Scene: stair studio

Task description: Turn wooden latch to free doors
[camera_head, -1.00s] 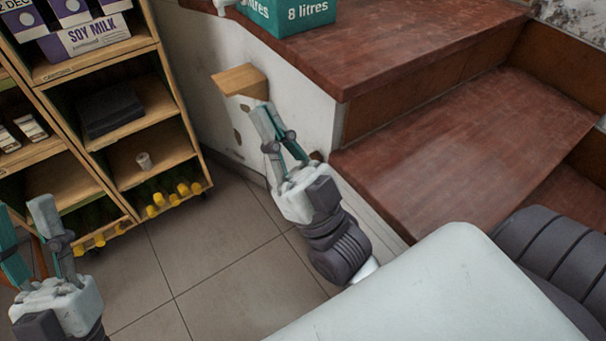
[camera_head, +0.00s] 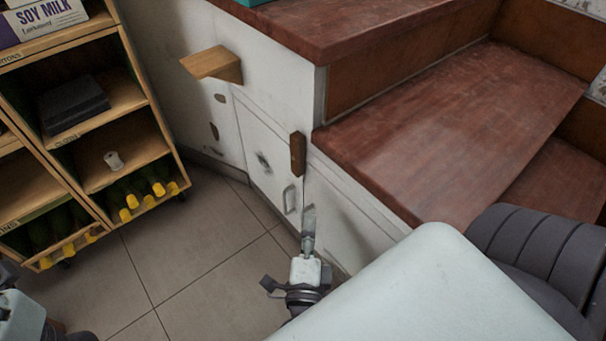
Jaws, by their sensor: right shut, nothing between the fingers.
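The wooden latch (camera_head: 297,153) is a brown block standing upright on the white cupboard under the stairs, across the seam between its doors. The left door (camera_head: 262,140) is white and scuffed, with a small metal handle (camera_head: 290,199); the right door (camera_head: 335,205) is partly hidden by my arm. Both doors look closed. My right gripper (camera_head: 308,222) is shut and empty, seen edge-on, below the latch in the picture and apart from it. My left gripper (camera_head: 14,300) is cut off at the lower left edge, and its fingers do not show clearly.
A wooden shelf unit (camera_head: 130,95) with cartons, a black box and yellow-capped bottles stands at the left. A small wooden ledge (camera_head: 212,62) juts from the white wall. Red-brown steps (camera_head: 440,130) rise at the right. The tiled floor (camera_head: 190,260) is clear.

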